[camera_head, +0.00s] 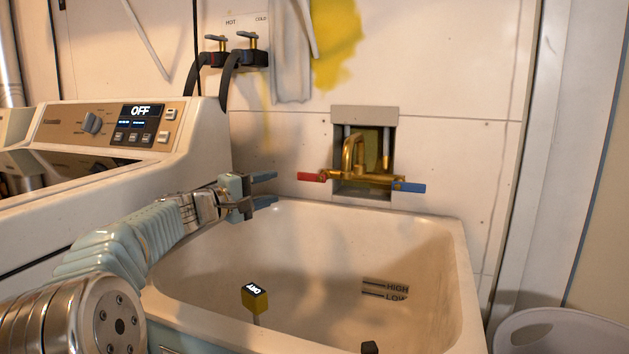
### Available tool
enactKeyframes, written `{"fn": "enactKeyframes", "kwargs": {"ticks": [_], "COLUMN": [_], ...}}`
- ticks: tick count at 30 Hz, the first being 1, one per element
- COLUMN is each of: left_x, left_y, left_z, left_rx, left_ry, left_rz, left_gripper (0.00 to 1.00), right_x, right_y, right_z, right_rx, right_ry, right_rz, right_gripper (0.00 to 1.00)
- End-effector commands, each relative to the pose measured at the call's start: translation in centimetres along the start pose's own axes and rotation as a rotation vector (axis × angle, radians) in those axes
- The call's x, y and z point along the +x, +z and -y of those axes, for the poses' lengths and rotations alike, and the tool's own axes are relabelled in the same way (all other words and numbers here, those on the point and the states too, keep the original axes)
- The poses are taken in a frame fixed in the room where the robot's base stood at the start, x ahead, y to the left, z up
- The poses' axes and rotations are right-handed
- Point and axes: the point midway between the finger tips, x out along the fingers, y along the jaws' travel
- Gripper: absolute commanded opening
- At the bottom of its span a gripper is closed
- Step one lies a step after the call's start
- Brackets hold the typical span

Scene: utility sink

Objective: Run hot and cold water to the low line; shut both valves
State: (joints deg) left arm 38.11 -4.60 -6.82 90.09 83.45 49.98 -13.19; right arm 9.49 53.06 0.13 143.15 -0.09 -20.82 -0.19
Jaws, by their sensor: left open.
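The brass faucet (354,160) sits in a wall recess behind the sink. Its red valve handle (311,177) points left and its blue valve handle (409,187) points right. No water stream shows at the spout. The utility sink (458,262) has HIGH and LOW line marks (385,290) on its inner right wall. No water shows in the visible part of the basin. My left gripper (264,189) is open and empty, above the sink's back left rim, left of the red handle and apart from it. My right gripper is not in view.
A small yellow-black box reading DRY (255,297) stands at the sink's front. A washing machine (120,135) reading OFF stands left. HOT and COLD wall taps (232,57) with hoses are behind it. A white basket (560,330) is lower right.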

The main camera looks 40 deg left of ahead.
Motion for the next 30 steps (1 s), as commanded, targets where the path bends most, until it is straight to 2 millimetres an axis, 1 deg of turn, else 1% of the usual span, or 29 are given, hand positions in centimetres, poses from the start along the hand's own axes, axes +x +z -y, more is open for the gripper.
{"fn": "enactKeyframes", "kwargs": {"ticks": [5,9,12,15,18,21,30], "left_x": [3.7,7.1,9.2,10.9,12.1,12.7,12.9], "left_y": [0.0,0.0,0.0,0.0,0.0,0.0,-0.1], "left_z": [-0.2,-0.2,-0.2,-0.2,-0.1,0.0,0.1], "left_rx": [-0.007,-0.008,-0.009,-0.009,-0.009,-0.009,-0.009], "left_ry": [-0.001,-0.001,-0.001,0.0,0.0,0.0,0.0], "left_rz": [0.003,0.002,0.001,0.0,0.0,-0.001,-0.002], "left_gripper": [0.49,0.49,0.49,0.49,0.49,0.49,0.49], "right_x": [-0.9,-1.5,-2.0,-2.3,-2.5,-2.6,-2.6], "right_y": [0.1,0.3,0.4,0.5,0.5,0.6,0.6], "right_z": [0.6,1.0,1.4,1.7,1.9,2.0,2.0], "right_rx": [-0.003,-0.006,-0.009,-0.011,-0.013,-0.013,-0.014], "right_ry": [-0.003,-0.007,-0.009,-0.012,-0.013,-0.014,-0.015], "right_rz": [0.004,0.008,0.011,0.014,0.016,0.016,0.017], "right_gripper": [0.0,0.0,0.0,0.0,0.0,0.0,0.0]}}
